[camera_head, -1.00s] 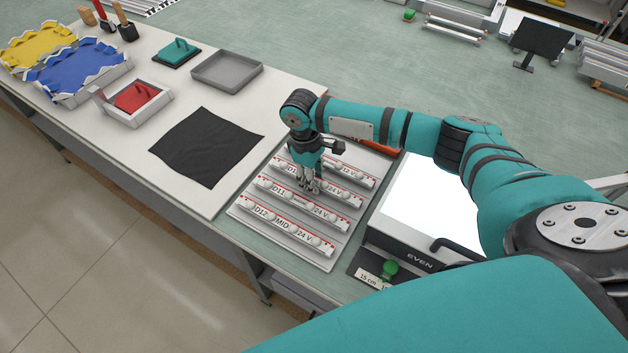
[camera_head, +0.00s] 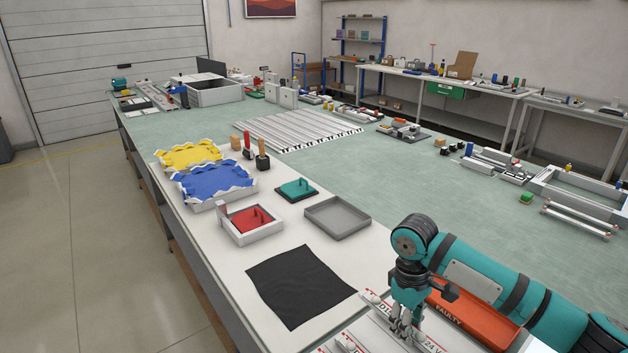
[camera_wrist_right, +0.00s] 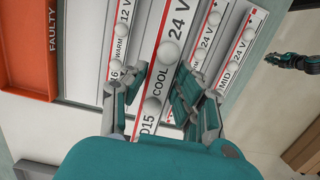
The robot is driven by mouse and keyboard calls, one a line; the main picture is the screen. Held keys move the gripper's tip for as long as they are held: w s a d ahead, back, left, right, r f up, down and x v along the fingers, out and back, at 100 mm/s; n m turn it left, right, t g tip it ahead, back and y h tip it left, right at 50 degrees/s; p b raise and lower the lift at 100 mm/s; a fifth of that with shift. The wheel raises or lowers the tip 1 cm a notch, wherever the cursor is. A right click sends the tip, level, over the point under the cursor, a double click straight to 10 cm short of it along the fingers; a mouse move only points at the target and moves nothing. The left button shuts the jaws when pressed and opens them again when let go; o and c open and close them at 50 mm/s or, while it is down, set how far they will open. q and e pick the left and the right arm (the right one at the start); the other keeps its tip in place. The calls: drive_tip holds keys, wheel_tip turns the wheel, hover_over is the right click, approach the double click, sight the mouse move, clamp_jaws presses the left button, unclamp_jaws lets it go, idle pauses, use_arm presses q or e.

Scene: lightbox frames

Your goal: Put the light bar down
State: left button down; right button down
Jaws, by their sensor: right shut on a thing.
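My right gripper (camera_head: 405,328) is low at the bottom right of the head view, pointing down. In the right wrist view its fingers stand on both sides of a white light bar (camera_wrist_right: 162,78) marked D15, COOL, 24 V, and are shut on it. This bar looks larger than its neighbours, so nearer the wrist camera; any gap beneath is hidden. Other light bars lie beside it: one marked WARM, 12 V (camera_wrist_right: 121,40) on the left, and one marked MID, 24 V (camera_wrist_right: 238,52) on the right. A dark gripper, seemingly my left (camera_wrist_right: 297,63), shows small at the right edge.
An orange tray marked FAULTY (camera_head: 470,312) stands close behind the right gripper. A black cloth (camera_head: 300,285) lies to its left. An empty grey tray (camera_head: 338,218) and a box with a red piece (camera_head: 248,224) are farther back.

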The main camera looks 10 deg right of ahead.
wheel_tip(320, 180, up, 8)
drive_tip(key=p, duration=0.5)
drive_tip(key=shift+f+p, duration=0.2)
drive_tip(key=shift+p, duration=0.1)
drive_tip(key=s+a+f+m+b, duration=0.1)
drive_tip(key=s+a+m+b, duration=0.2)
drive_tip(key=s, duration=0.3)
drive_tip(key=s+a+f+m+b, duration=0.1)
drive_tip(key=s+a+m+b, duration=0.2)
drive_tip(key=s, duration=0.4)
drive_tip(key=shift+f+y+b, duration=0.4)
drive_tip(key=shift+w, duration=0.1)
